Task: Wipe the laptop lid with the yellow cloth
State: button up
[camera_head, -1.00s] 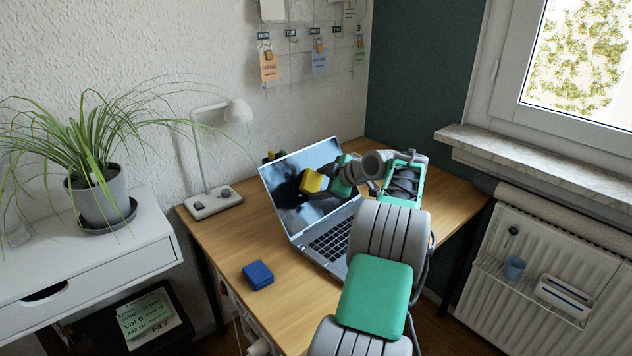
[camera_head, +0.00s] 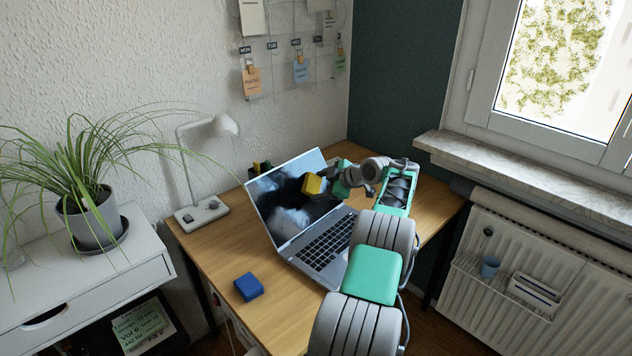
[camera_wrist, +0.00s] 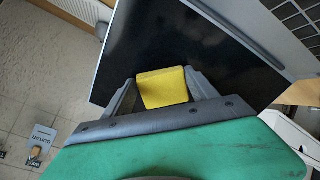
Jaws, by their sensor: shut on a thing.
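The open laptop (camera_head: 327,249) stands on the wooden desk with its lid raised and its dark screen (camera_head: 276,212) facing my body. The screen also fills the middle of the wrist view (camera_wrist: 185,45). My gripper (camera_head: 324,183) is in front of the upper right part of the screen, shut on the yellow cloth (camera_head: 313,184). In the wrist view the cloth (camera_wrist: 163,88) is a folded yellow block between both fingers of my gripper (camera_wrist: 163,95), over the dark screen. I cannot tell whether the cloth touches it. My arm hides part of the screen's right edge.
A blue block (camera_head: 248,287) lies on the desk (camera_head: 215,260) left of the laptop. A white lamp (camera_head: 203,214) stands at the desk's back left. A potted plant (camera_head: 93,218) is on the white cabinet at left. The desk's front left is mostly clear.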

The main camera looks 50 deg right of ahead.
aim_at(311, 191)
jog(key=shift+d+f, duration=0.15)
jog(key=shift+a+f+b, duration=0.1)
jog(key=shift+a+b, duration=0.1)
jog(key=shift+b, duration=0.65)
jog(key=a+b, duration=0.2)
jog(key=b, duration=0.1)
jog(key=shift+w+a+f+b, duration=0.1)
jog(key=shift+a+b, duration=0.1)
jog(key=shift+b, duration=0.1)
jog(key=shift+a+r+b, duration=0.2)
jog(key=shift+a+b, duration=0.35)
jog(key=shift+a+f+b, duration=0.2)
jog(key=shift+a+b, duration=0.3)
jog(key=shift+b, duration=0.35)
jog(key=a+b, duration=0.2)
jog(key=shift+a+r+b, duration=0.1)
jog(key=shift+b, duration=0.2)
jog(key=shift+a+r, duration=0.15)
jog(key=shift+a, duration=0.2)
jog(key=shift+a+b, duration=0.5)
jog(key=shift+b, duration=0.5)
jog(key=shift+w+a+b, duration=0.1)
jog(key=shift+a+b, duration=0.75)
jog(key=shift+b, duration=0.05)
jog(key=shift+a, duration=0.45)
jog(key=shift+r, duration=0.1)
